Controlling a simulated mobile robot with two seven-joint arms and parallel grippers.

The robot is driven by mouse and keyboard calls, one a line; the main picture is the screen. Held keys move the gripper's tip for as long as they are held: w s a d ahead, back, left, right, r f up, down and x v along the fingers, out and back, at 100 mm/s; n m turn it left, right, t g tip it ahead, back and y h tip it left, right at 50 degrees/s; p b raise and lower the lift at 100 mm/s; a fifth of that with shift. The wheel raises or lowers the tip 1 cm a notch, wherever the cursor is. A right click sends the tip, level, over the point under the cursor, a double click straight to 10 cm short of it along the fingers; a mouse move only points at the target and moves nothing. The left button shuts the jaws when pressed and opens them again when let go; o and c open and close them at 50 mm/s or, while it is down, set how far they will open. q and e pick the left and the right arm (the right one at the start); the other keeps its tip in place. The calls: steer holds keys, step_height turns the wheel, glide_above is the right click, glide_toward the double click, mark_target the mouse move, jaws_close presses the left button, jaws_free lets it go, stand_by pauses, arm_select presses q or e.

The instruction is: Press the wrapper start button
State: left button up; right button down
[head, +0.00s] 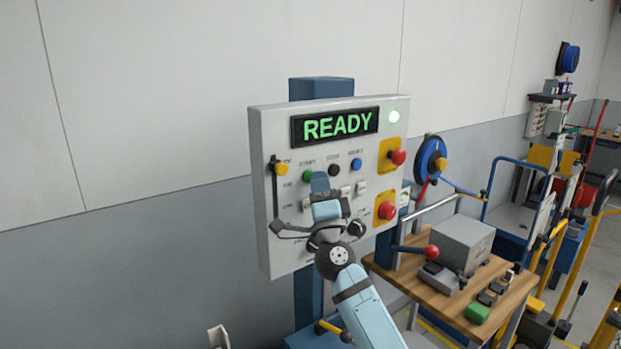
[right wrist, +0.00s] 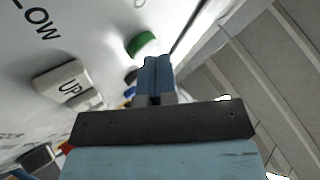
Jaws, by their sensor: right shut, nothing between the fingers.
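The control panel (head: 270,130) is a light grey box on a blue post, and its display (head: 334,125) reads READY in green. The green button (head: 308,176), under a small label that looks like START, is on the left of a row with a black button (head: 334,170) and a blue button (head: 356,164). My right gripper (head: 320,183) is shut and empty in front of the panel, just right of and below the green button. In the right wrist view the green button (right wrist: 141,44) is just beyond and left of the closed fingertips (right wrist: 156,62); a gap appears between them. My left gripper is out of view.
Two red mushroom buttons on yellow plates, upper (head: 397,157) and lower (head: 388,210), are on the panel's right. A yellow-knobbed lever (head: 281,169) is at its left. A wooden table (head: 448,300) with a grey box (head: 462,242) stands at right.

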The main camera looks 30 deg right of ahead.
steer(key=shift+w+y, duration=0.15)
steer(key=shift+y, duration=0.15)
stand_by(0.4)
steer(key=shift+s+p, duration=0.45)
steer(key=shift+s, duration=0.45)
